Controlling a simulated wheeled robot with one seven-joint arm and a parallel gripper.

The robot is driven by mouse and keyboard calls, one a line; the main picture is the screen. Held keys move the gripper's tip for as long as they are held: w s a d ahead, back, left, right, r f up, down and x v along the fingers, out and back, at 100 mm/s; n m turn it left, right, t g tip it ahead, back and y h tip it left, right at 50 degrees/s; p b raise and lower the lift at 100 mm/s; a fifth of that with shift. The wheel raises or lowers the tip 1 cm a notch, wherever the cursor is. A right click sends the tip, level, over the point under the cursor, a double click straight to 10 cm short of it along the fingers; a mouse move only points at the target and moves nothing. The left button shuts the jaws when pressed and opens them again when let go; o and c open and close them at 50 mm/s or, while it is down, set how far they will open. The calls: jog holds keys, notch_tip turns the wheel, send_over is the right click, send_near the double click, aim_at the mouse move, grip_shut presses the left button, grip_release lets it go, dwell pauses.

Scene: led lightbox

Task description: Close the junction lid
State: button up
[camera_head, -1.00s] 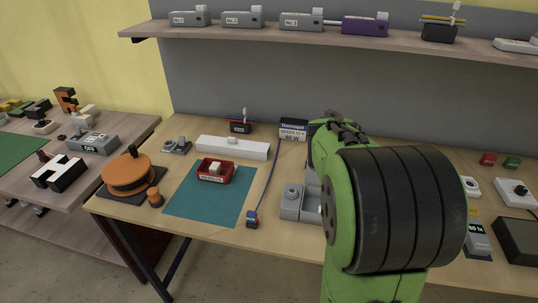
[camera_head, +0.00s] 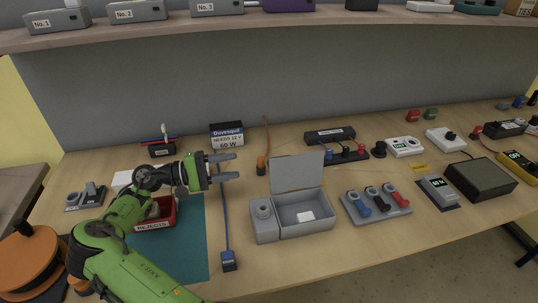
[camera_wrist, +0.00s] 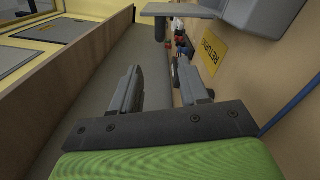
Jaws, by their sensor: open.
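The grey junction box (camera_head: 305,219) stands on the workbench in the middle of the head view, with a small white piece inside. Its lid (camera_head: 297,172) stands up open along the back edge of the box. My gripper (camera_head: 232,166) is to the left of the lid, fingers pointing right, open and empty. In the wrist view the two fingers (camera_wrist: 165,90) are spread with nothing between them. A grey shape at the top of the wrist view may be part of the box; I cannot tell.
A blue cable with a plug (camera_head: 228,258) lies between my arm and the box. A red rejects bin (camera_head: 160,216) is partly behind my arm. A stand with coloured handles (camera_head: 375,205) is right of the box. An orange-based upright (camera_head: 261,165) stands behind the lid's left.

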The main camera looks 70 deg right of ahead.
aim_at(284, 158)
jog(key=b+x, duration=0.1)
jog(key=x, duration=0.6)
jog(key=b+x, duration=0.2)
jog(key=x, duration=0.6)
jog(key=shift+s+a+r, duration=0.1)
jog(key=shift+s, duration=0.25)
grip_shut()
jog(key=shift+r, duration=0.1)
